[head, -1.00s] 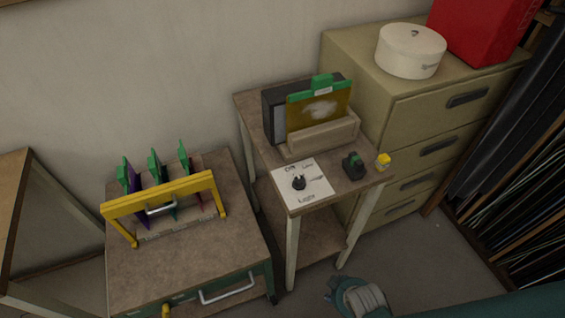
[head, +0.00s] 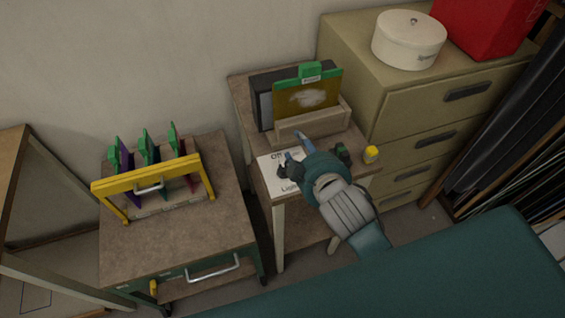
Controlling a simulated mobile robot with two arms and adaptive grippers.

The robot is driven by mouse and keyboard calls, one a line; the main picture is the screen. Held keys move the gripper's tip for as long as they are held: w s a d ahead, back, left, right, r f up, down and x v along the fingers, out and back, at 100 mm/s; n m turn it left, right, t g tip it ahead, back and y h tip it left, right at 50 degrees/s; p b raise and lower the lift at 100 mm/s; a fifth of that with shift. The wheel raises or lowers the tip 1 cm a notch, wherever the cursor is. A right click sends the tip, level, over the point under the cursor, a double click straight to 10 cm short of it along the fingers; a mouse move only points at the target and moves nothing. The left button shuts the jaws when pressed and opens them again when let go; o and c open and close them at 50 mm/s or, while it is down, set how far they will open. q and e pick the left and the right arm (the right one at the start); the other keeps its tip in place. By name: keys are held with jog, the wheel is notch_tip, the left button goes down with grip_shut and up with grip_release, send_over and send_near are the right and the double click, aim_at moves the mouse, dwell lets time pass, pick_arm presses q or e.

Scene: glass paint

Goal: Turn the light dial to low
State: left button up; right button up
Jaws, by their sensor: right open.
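The light dial's white label sheet (head: 268,162) lies on the small side table (head: 252,108), with "Off" and "Light" lettering partly showing. My right gripper (head: 292,152) is over the sheet, its jaws open, reaching in from the lower right. One finger points up toward the wooden holder; the other is at the dial's place. The black dial knob is mostly hidden by the gripper, and I cannot tell whether the fingers touch it or where it points. My left gripper is not in view.
A wooden holder (head: 290,133) with a yellow glass panel (head: 307,97) stands behind the gripper. A small yellow-capped jar (head: 371,154) is at the table's right edge. A yellow-handled rack (head: 147,178) stands on the left cart. A filing cabinet (head: 400,110) is at right.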

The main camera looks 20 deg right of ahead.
jog(key=w+a+r+n+t+y, duration=0.2)
jog(key=a+r+n+t+y, duration=0.15)
jog(key=r, duration=0.45)
jog(key=w+a+r+n+t+y, duration=0.25)
jog(key=a+r+n, duration=0.25)
jog(key=r, duration=0.3)
jog(key=w+a+r+n+t+y, duration=0.25)
jog(key=a+r+n, duration=0.2)
jog(key=r, duration=0.45)
jog(key=s+a+r+n+g+y, duration=0.2)
jog(key=s+a+n+g+y, duration=0.3)
jog(key=a+n+g+y, duration=0.45)
jog(key=s+a+r+n+g+y, duration=0.1)
jog(key=s+a+n+g+y, duration=0.45)
jog(key=n, duration=0.75)
jog(key=n+g+h, duration=0.5)
jog(key=n+h, duration=0.7)
jog(key=h, duration=1.1)
send_near(284, 167)
jog(key=shift+m+g, duration=0.25)
jog(key=f+p, duration=0.1)
jog(key=f, duration=0.2)
jog(key=f+p, duration=0.2)
jog(key=f, duration=0.2)
jog(key=shift+w+f, duration=0.2)
jog(key=shift+f, duration=0.75)
